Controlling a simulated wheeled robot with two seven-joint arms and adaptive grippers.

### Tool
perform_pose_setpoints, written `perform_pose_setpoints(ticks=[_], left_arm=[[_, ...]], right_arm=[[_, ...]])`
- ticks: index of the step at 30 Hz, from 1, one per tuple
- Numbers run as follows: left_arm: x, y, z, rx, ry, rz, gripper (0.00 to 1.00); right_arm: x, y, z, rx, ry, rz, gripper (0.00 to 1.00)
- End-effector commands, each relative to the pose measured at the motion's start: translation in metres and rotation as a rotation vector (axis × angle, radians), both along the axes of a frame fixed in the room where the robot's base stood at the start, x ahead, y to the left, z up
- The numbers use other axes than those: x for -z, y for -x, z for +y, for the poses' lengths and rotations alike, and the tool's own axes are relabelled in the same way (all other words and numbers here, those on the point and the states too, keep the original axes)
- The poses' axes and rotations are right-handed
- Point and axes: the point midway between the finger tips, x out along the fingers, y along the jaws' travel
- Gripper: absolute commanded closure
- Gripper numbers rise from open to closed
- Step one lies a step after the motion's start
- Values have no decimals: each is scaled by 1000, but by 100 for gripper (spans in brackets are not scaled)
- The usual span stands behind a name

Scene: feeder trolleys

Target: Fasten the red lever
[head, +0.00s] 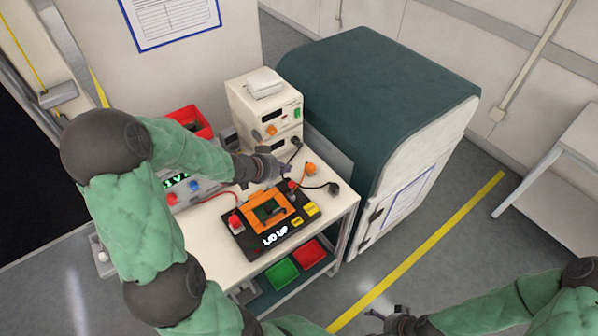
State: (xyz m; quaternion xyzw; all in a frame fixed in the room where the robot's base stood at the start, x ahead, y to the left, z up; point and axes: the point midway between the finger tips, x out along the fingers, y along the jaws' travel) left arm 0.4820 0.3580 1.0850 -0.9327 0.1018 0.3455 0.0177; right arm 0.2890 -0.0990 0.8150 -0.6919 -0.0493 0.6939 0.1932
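A black test fixture (246,241) with an orange frame (260,221) lies on the trolley top. A red part (234,221) with a red cable stands at its left edge, and a smaller red part (292,185) stands at its back right. I cannot tell which of them is the red lever, or its position. My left gripper (278,167) is above the trolley, behind the fixture and near the smaller red part; its fingers are too small and dark to read. My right gripper (384,312) is low at the front, away from the trolley, with its fingers apart and empty.
A stacked power supply (250,105) stands at the trolley's back. An orange knob (310,169) and a black plug (333,188) are to the right. Red (308,254) and green (282,273) bins sit below. A large green-topped cabinet (375,75) blocks the right side.

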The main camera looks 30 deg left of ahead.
Motion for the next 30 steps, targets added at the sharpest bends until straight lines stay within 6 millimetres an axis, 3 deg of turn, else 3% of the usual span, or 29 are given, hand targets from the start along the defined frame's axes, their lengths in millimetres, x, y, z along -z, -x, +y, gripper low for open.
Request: perform_pose_setpoints(ticks=[11, 27, 30], left_arm=[[9, -9, -3, 2, 1, -1, 100], [69, -76, -19, 2, 1, 0, 100], [69, -60, -14, -4, 0, 0, 100]], right_arm=[[7, 0, 0, 0, 0, 1, 0], [50, 1, 0, 0, 0, 1, 0], [52, 1, 0, 0, 0, 1, 0]])
